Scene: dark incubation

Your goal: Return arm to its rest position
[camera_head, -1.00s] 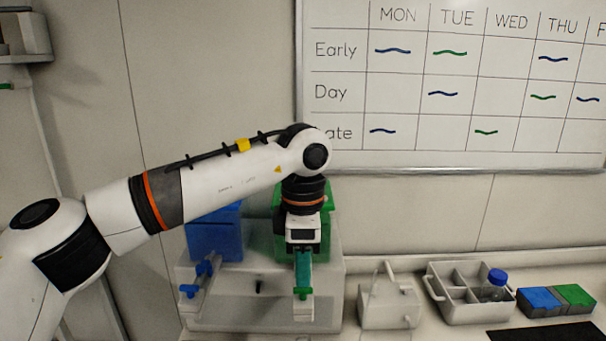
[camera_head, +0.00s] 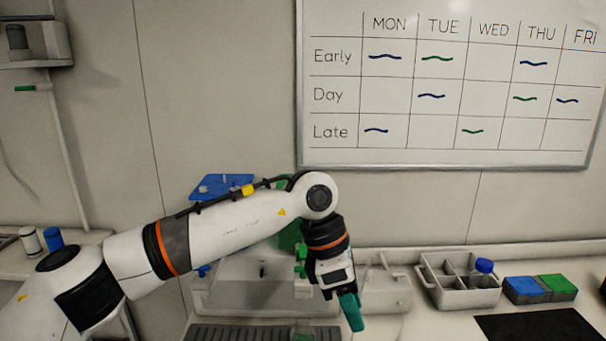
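My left arm reaches in from the left, and its gripper (camera_head: 351,311) hangs down with teal fingers in front of the right side of the dispenser (camera_head: 235,297). The fingers overlap in this view, so whether they are open or shut cannot be told. No object shows between them. The dispenser carries a blue tank (camera_head: 222,186) and a green tank (camera_head: 289,237), both partly hidden by my arm. The green tap (camera_head: 300,262) is just left of the gripper, apart from the fingers. My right gripper is not in view.
A ribbed dark tray (camera_head: 240,333) lies at the dispenser's foot. To the right are a grey caddy (camera_head: 462,297) with a blue-capped bottle (camera_head: 484,267), a blue-and-green block (camera_head: 540,289) and a dark mat (camera_head: 535,327). A whiteboard (camera_head: 450,158) hangs behind.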

